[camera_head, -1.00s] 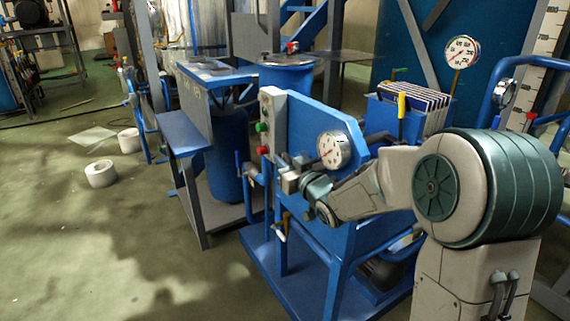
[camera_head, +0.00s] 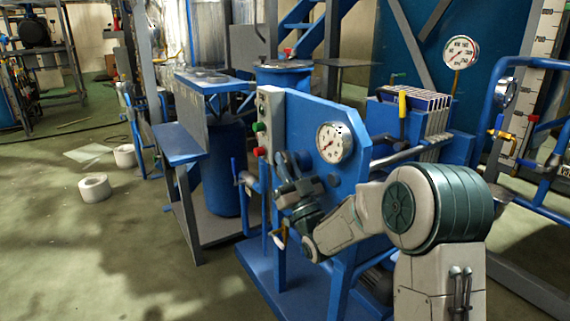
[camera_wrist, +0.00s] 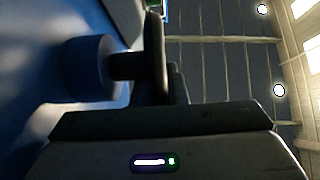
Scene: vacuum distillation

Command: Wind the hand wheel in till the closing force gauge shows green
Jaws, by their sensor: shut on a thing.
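The closing force gauge seems to be the white round dial (camera_head: 334,142) on the blue panel; its marks and needle are too small to read, and I cannot see green on it. My gripper (camera_head: 288,168) is left of and below this dial, in front of the panel. In the wrist view a dark upright piece (camera_wrist: 155,60), probably the hand wheel seen edge-on, stands on a short shaft from a round hub (camera_wrist: 85,68) on a blue surface. My gripper is shut on it; the fingertips are mostly hidden.
A control box (camera_head: 262,130) with green and red buttons is left of the panel. A stack of plates (camera_head: 428,112) and another dial (camera_head: 460,52) stand behind. Blue pipes (camera_head: 500,130) are at the right. Open floor with white rolls (camera_head: 95,187) lies left.

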